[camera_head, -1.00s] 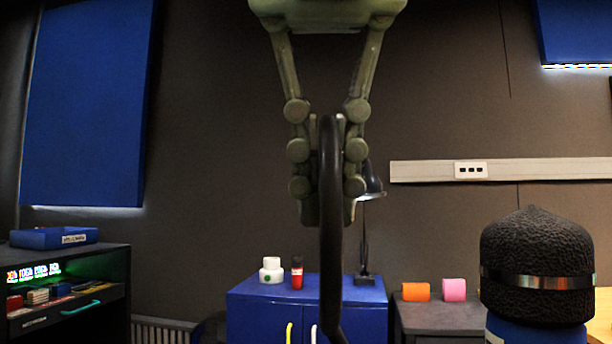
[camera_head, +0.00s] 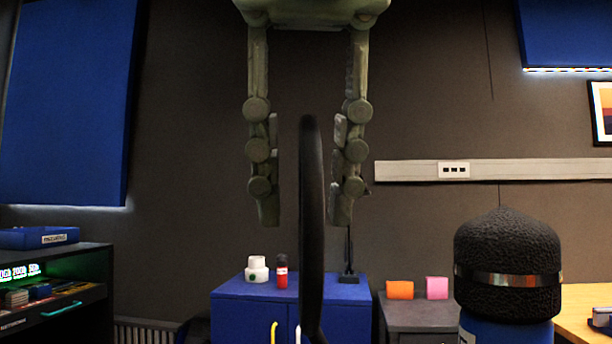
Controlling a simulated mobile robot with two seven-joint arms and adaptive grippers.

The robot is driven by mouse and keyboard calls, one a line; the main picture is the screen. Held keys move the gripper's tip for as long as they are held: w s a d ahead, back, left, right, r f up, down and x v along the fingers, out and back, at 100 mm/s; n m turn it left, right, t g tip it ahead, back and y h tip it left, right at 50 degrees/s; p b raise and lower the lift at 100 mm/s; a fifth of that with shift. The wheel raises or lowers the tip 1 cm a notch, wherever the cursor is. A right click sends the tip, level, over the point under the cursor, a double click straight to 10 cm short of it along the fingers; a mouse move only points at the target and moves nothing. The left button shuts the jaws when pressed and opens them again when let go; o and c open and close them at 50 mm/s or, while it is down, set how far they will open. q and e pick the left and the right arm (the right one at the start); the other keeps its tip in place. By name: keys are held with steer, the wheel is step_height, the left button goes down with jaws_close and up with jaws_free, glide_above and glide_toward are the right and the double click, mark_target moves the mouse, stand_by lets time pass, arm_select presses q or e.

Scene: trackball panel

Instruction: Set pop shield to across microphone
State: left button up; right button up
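The pop shield (camera_head: 312,230) is a thin black ring seen nearly edge-on. It stands upright in the middle of the head view, left of the microphone (camera_head: 508,250), and its lower end runs out of the picture. The microphone has a rough black head with a silver band and a blue body. My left gripper (camera_head: 305,205) hangs down from the top edge. Its fingers are open, one on each side of the pop shield's upper part, with a gap visible on both sides. My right gripper is not in view.
A blue cabinet (camera_head: 240,308) holds a white jar (camera_head: 257,270), a red bottle (camera_head: 282,272) and a dark lamp. A dark shelf unit (camera_head: 85,325) stands at left. Orange (camera_head: 400,290) and pink (camera_head: 437,288) blocks sit on a grey cabinet (camera_head: 420,314). A wooden table (camera_head: 580,302) lies behind the microphone.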

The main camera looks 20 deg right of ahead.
arm_select(q)
steer(key=v, duration=1.2)
steer(key=shift+r, duration=0.1)
steer(key=shift+w, duration=0.1)
stand_by(0.3)
